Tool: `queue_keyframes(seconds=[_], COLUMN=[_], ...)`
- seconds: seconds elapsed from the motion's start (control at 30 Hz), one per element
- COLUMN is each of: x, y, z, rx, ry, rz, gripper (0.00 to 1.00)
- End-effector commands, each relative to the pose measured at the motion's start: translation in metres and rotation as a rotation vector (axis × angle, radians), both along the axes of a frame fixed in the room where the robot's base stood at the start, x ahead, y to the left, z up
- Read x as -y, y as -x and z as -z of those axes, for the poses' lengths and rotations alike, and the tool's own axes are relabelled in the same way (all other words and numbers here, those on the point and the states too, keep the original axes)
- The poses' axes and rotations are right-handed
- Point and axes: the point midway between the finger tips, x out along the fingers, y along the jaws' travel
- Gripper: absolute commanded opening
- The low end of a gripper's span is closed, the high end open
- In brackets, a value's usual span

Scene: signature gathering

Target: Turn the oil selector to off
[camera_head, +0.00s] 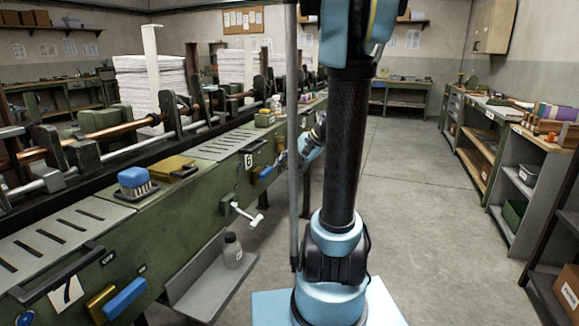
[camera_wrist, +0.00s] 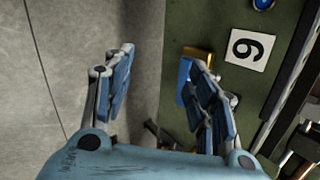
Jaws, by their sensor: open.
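No part in view is clearly labelled as the oil selector. A white T-shaped lever (camera_head: 246,214) sticks out from the green machine side in the head view and may be it. My gripper (camera_wrist: 158,95) is open and empty in the wrist view, its two blue-padded fingers wide apart. The right finger overlaps a blue handle (camera_wrist: 184,77) beside a brass block (camera_wrist: 198,53) near a number 6 plate (camera_wrist: 246,49); I cannot tell whether they touch. In the head view my arm and a pole hide most of the gripper.
The long green machine (camera_head: 170,235) fills the left side. A grey bottle (camera_head: 232,250) stands on a low shelf (camera_head: 205,285) below the lever. A blue brush (camera_head: 134,179) lies on top. Clear floor (camera_head: 425,220) lies to the right, before shelves (camera_head: 515,180).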

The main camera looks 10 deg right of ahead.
Motion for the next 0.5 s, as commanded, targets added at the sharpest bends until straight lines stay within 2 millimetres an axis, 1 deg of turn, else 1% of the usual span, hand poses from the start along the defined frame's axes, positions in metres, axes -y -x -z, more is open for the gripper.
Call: queue_keyframes(seconds=[0.03, 0.1, 0.27, 0.5], x=[0.004, 0.008, 0.02, 0.045], y=[-0.013, -0.03, -0.066, -0.116], z=[0.0, -0.001, 0.0, 0.007], rx=[-0.004, -0.012, -0.031, -0.055], ry=[-0.029, -0.075, -0.18, -0.337], rz=[0.02, 0.048, 0.108, 0.189], gripper=[0.52, 0.52, 0.52, 0.52])
